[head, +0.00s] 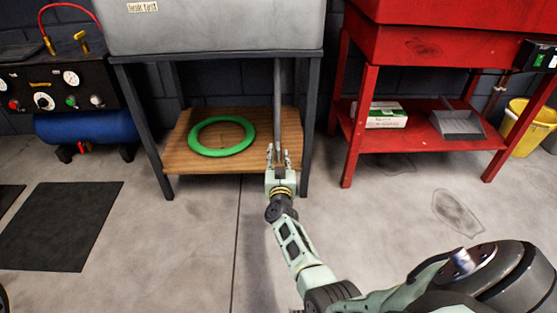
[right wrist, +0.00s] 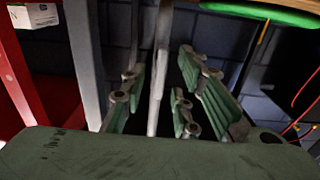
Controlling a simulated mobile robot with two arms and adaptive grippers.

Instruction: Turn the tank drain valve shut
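The grey tank (head: 215,25), labelled "leak test", stands on a dark metal frame. A thin grey drain pipe (head: 277,85) runs down from its underside at the right. No valve handle can be clearly made out in either view. My right gripper (head: 278,155) points up at the pipe's lower part, at the front right of the stand's wooden shelf. In the right wrist view, my right gripper's fingers (right wrist: 157,85) are spread apart, with the pale pipe (right wrist: 162,45) showing between them. Whether they touch it cannot be told. My left gripper is not in view.
A green ring (head: 221,149) lies on the wooden shelf (head: 185,125). The stand's right front leg (head: 310,130) is close beside my gripper. A red bench (head: 362,125) stands to the right. A black mat (head: 60,225) lies at left; the floor in front is open.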

